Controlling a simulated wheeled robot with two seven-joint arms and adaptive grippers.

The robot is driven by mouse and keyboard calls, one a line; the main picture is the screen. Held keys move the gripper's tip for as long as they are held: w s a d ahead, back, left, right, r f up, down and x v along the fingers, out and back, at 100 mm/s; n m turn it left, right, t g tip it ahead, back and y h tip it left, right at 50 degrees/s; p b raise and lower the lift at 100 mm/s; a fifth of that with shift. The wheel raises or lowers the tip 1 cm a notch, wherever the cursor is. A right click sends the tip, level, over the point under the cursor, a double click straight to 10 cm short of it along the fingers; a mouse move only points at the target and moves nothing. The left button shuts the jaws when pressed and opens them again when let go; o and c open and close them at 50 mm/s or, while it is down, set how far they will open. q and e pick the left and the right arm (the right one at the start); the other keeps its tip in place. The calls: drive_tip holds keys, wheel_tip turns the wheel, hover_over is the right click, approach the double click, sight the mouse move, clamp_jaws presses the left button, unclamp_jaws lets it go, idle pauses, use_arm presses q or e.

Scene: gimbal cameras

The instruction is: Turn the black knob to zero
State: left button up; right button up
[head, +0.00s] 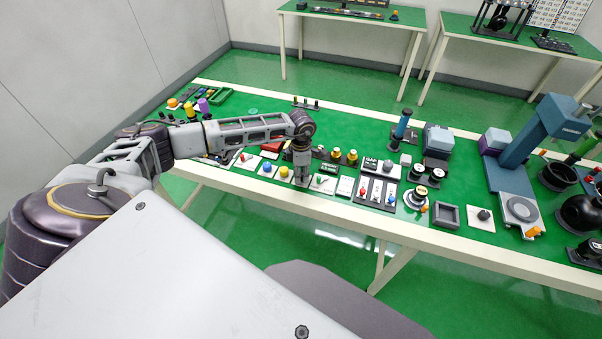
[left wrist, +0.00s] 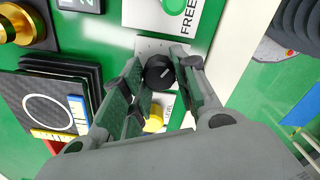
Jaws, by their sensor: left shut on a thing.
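The black knob (left wrist: 160,73) shows in the left wrist view as a round dark cap with a short light mark on its top, on a pale plate (left wrist: 150,45). My left gripper (left wrist: 162,80) is shut on it, with one finger on each side. In the head view my left gripper (head: 301,180) points down at the front row of panels on the green table (head: 335,205), and it hides the knob there. The scale around the knob cannot be read. My right gripper is not in view.
Yellow-topped knobs (head: 352,155) stand behind. A grey square tray (head: 446,215) lies farther right.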

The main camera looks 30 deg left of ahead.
use_arm(q)
drive_tip(key=shift+n, duration=0.3)
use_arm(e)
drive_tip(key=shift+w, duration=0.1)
